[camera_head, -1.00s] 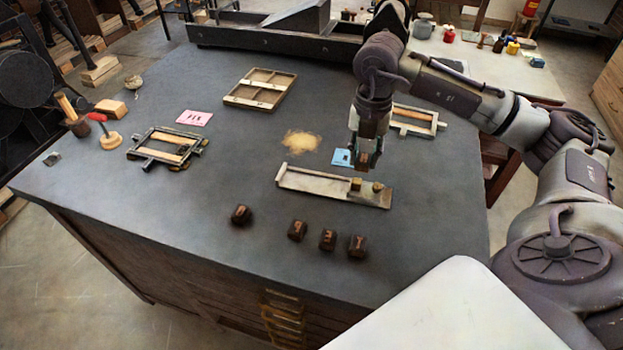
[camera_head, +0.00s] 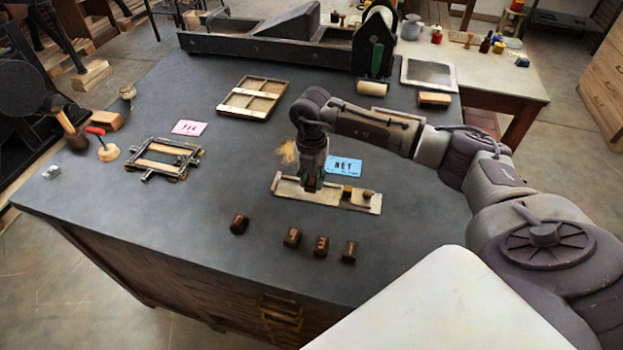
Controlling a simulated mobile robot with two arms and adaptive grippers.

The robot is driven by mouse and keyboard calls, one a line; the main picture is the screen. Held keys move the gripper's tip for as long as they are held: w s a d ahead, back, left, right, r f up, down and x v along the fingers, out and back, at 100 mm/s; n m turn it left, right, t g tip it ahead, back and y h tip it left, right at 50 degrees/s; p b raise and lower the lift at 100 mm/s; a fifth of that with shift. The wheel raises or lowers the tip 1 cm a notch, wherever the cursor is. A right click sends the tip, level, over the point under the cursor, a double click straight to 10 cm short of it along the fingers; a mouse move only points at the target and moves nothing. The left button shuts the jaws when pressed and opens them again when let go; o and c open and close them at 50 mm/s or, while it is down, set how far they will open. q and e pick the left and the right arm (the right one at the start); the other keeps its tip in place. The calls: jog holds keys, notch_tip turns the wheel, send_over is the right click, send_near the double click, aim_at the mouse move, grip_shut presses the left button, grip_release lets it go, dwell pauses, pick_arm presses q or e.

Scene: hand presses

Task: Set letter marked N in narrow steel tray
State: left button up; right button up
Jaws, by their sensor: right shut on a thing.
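The narrow steel tray (camera_head: 285,187) lies at the middle of the dark worktop. A brass block (camera_head: 347,190) and a small knob (camera_head: 368,194) sit at its right end. My right gripper (camera_head: 308,187) points down over the left-middle part of the tray. It is shut on a small block that its fingers hide, so I cannot read its letter or tell whether it touches the tray. Dark letter blocks stand in front of the tray: one apart at left (camera_head: 239,224), then others (camera_head: 292,237), (camera_head: 321,246), (camera_head: 349,252). Their marks are hard to read. My left gripper is out of view.
A blue card reading NET (camera_head: 344,167) lies behind the tray and a pink card (camera_head: 189,128) farther left. A metal frame (camera_head: 165,158), a wooden case (camera_head: 252,98) and a press (camera_head: 280,45) stand around.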

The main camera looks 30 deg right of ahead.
jog(key=shift+f, duration=0.85)
jog(key=shift+f, duration=0.15)
jog(key=o, duration=0.8)
